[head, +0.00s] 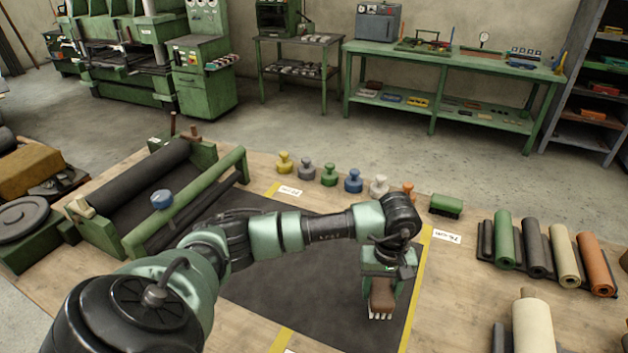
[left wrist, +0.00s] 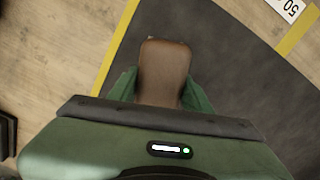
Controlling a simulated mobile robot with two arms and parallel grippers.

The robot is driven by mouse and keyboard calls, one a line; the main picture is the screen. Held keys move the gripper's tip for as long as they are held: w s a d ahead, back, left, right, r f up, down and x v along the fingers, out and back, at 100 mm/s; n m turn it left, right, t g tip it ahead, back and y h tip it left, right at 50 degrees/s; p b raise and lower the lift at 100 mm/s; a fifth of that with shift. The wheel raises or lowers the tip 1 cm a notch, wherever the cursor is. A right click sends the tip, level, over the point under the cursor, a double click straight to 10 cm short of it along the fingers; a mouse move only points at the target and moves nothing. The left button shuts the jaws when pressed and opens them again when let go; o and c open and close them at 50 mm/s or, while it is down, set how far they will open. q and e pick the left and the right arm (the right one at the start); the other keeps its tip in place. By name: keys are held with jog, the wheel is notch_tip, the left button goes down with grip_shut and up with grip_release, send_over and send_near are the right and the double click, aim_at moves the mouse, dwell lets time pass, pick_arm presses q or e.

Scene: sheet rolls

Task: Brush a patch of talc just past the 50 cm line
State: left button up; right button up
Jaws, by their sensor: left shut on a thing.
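A dark sheet (head: 300,290) lies on the wooden table, crossed by yellow lines. One yellow line (head: 281,341) runs partly behind my arm; another (head: 424,270) lies at the sheet's right side, by a label reading 75 cm (head: 446,236). In the left wrist view a label reading 50 (left wrist: 290,9) sits beside a yellow line (left wrist: 294,34). My left gripper (head: 383,285) is shut on a brush (head: 381,298) with a brown handle and pale bristles pointing down; the handle also shows in the left wrist view (left wrist: 163,70). I cannot tell whether the bristles touch the sheet. No talc shows.
A green roller frame (head: 130,240) stands at the left. Several coloured knobbed weights (head: 330,175) and a green block (head: 446,205) line the far side. Several rolls (head: 535,248) lie at the right, with a cream roll (head: 533,325) nearer. The sheet around the brush is clear.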

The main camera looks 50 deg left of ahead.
aim_at(383, 287)
pick_arm(q)
notch_tip(383, 287, up, 2)
jog(key=shift+w+d+p, duration=0.1)
jog(key=shift+p, duration=0.2)
jog(key=shift+r, duration=0.55)
pick_arm(e)
jog(key=shift+s+a+r, duration=0.4)
jog(key=shift+a+r, duration=0.2)
jog(key=shift+r, duration=0.1)
jog(key=shift+d, duration=0.15)
jog(key=shift+d, duration=0.25)
jog(key=shift+f, duration=0.1)
